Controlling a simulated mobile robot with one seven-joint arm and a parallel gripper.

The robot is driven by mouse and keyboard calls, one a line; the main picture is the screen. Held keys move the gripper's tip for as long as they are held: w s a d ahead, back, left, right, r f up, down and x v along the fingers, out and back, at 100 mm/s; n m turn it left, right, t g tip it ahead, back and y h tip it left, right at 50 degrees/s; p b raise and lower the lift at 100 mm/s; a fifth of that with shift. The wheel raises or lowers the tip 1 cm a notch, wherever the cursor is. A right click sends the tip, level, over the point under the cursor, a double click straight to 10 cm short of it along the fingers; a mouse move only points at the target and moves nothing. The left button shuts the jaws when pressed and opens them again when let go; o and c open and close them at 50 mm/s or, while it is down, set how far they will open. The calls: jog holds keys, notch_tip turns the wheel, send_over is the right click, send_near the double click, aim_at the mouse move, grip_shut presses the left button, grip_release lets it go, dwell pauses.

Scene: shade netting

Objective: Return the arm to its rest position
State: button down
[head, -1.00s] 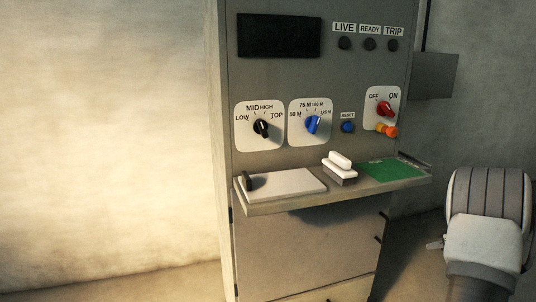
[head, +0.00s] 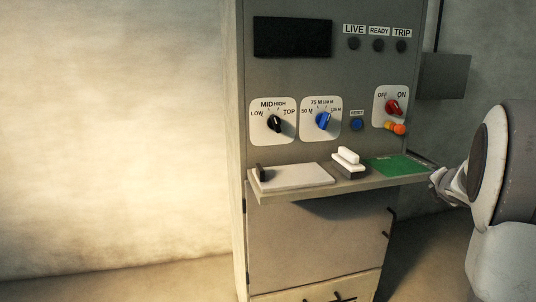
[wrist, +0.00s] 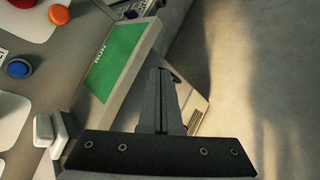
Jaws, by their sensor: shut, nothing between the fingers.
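My arm shows at the right edge of the head view as white and grey links. My gripper (wrist: 161,75) is shut and empty in the wrist view, its two dark fingers together. They point past the shelf's end, over the floor beside the cabinet. In the head view a pale part at the end of my arm is close to the right end of the shelf (head: 400,180); whether they touch cannot be told. The fingers are not clear there.
The grey cabinet (head: 310,235) carries a black dial (head: 274,123), a blue dial (head: 323,121), a blue reset button (head: 357,124) and a red switch (head: 393,107). The shelf holds a white block (head: 348,157) and a green pad (head: 402,166). Left of the cabinet is clear.

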jog(key=s+a+r+m+g, duration=0.1)
jog(key=s+a+r+m, duration=0.1)
jog(key=s+a+m, duration=0.4)
jog(key=s+a+r+m+g, duration=0.1)
jog(key=s+a+r+m, duration=0.25)
jog(key=a+m, duration=0.35)
jog(key=s+a+f+m+g+y, duration=0.2)
jog(key=s+a+f+m+y, duration=0.15)
jog(key=s+a, duration=0.7)
jog(key=s+a+f+m+g+y, duration=0.15)
jog(key=s+a+f+m, duration=0.35)
jog(key=s+a, duration=0.55)
notch_tip(320, 180, up, 18)
jog(key=p, duration=1.8)
jog(key=shift+a+r+y+p, duration=0.15)
jog(key=shift+a+y+p, duration=0.15)
jog(key=shift+a+y, duration=0.1)
